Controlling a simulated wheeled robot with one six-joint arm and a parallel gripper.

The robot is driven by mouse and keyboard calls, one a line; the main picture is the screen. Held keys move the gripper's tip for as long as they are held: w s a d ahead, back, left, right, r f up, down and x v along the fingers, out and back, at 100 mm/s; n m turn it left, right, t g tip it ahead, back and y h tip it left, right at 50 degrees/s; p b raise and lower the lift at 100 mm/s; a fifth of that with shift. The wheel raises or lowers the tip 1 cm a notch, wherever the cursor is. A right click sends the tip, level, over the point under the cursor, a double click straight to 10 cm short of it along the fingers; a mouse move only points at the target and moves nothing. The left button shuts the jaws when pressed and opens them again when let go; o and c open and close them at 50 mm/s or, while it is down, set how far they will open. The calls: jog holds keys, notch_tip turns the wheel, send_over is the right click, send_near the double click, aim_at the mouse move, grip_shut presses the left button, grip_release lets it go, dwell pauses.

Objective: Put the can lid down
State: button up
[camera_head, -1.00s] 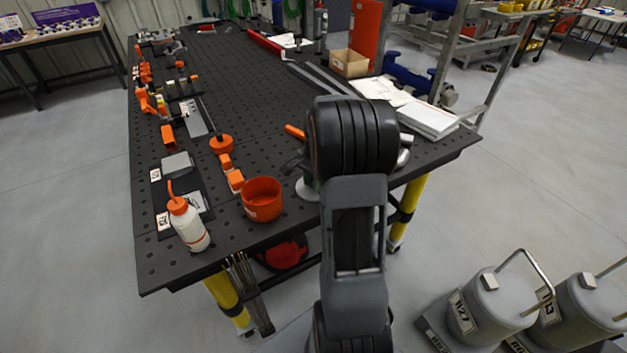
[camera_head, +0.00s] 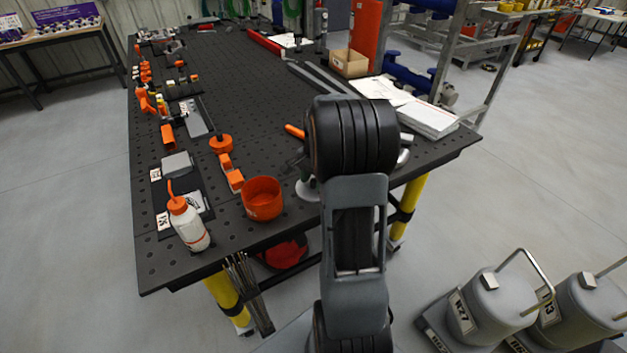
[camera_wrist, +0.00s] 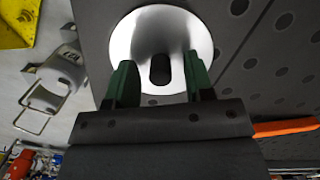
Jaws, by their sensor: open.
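The can lid (camera_wrist: 150,32) is a pale, shiny round disc with a dark knob (camera_wrist: 160,70) at its middle. In the wrist view it appears to lie flat on the dark perforated table (camera_wrist: 262,75). My gripper (camera_wrist: 160,80) is open, with one green finger on each side of the knob and a gap on both sides. In the head view the lid (camera_head: 305,190) shows near the table's front edge, partly hidden behind my arm; most of my gripper is hidden there too.
An orange bowl (camera_head: 262,199) stands close left of the lid, with a white bottle (camera_head: 188,224) farther left. An orange-handled tool (camera_head: 294,131) lies behind the lid. Papers (camera_head: 428,118) lie at right. Grey cans (camera_head: 492,305) stand low at right. The table's middle is largely clear.

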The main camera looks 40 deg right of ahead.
notch_tip(320, 180, up, 11)
jog(key=d, duration=0.1)
jog(key=s+a+r+n+t+h, duration=0.1)
jog(key=s+a+n, duration=0.1)
jog(key=a+n, duration=0.35)
jog(key=s+a+r+n+t, duration=0.1)
jog(key=s+a+n, duration=0.1)
jog(key=a, duration=0.6)
jog(key=s+a+f+n+t, duration=0.2)
jog(key=s+a+f+n, duration=0.1)
jog(key=s+a+n, duration=0.4)
jog(key=shift+s+a+f+n, duration=0.3)
jog(key=shift+s+a+n, duration=0.05)
jog(key=shift+s+a, duration=0.35)
